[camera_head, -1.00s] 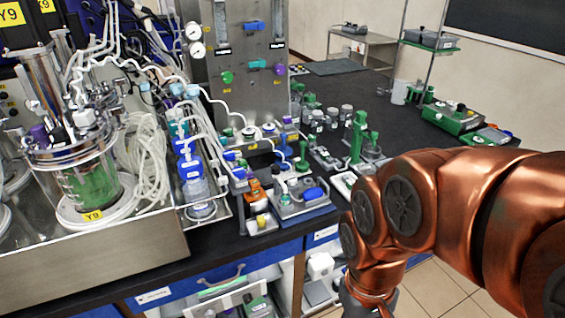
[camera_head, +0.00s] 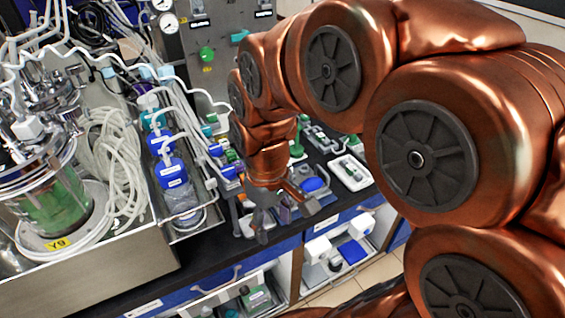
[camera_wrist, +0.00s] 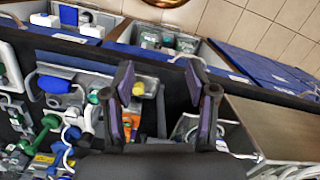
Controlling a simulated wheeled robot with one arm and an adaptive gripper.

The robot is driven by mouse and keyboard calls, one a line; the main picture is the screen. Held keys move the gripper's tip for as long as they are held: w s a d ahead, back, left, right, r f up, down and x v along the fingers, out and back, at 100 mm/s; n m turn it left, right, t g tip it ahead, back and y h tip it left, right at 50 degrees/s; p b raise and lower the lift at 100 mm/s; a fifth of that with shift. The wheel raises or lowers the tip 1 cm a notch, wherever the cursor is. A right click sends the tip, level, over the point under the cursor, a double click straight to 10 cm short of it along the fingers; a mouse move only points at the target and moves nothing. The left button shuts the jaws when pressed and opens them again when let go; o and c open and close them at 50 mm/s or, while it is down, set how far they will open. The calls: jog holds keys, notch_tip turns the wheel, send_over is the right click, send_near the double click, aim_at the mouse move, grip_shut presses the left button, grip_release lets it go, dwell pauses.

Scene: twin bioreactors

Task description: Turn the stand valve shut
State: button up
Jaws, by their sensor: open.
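My gripper (camera_head: 284,214) hangs over the front edge of the bench in the head view. In the wrist view my gripper (camera_wrist: 160,80) has its two dark fingers spread wide, with nothing held. A fitting with a yellow part (camera_wrist: 135,97) shows close behind the left finger, partly covered by it. Left of it a metal plate carries a blue handle (camera_wrist: 57,84) and a green knob (camera_wrist: 93,97); the blue handle also shows in the head view (camera_head: 313,184), just right of my gripper. I cannot tell which fitting is the stand valve, or its turn position.
The glass bioreactor (camera_head: 55,195) stands in a metal tray at the left, beside coiled clear tubing (camera_head: 112,165). Blue-capped bottles (camera_head: 170,172) stand left of my gripper. Open drawers (camera_head: 335,250) lie below the bench edge. My arm covers the right side of the head view.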

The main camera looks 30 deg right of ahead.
jog(key=w+d+f+n, duration=0.1)
jog(key=w+d, duration=0.5)
jog(key=w, duration=0.1)
jog(key=w+d+f+n+t, duration=0.1)
jog(key=w+d+n, duration=0.1)
jog(key=w+d, duration=0.4)
jog(key=w+d+f+n, duration=0.1)
jog(key=w+d+n, duration=0.1)
jog(key=w+d, duration=0.3)
jog(key=shift+w+d+f+p, duration=0.1)
jog(key=shift+w+d+p, duration=0.1)
jog(key=shift+w, duration=0.6)
jog(key=shift+w+d+f+p, duration=0.1)
jog(key=shift+w+d+p, duration=0.1)
jog(key=shift+w, duration=0.6)
jog(key=shift+d+f, duration=0.15)
jog(key=shift+f, duration=0.15)
jog(key=shift+f+p, duration=1.2)
jog(key=shift+f, duration=2.35)
grip_shut()
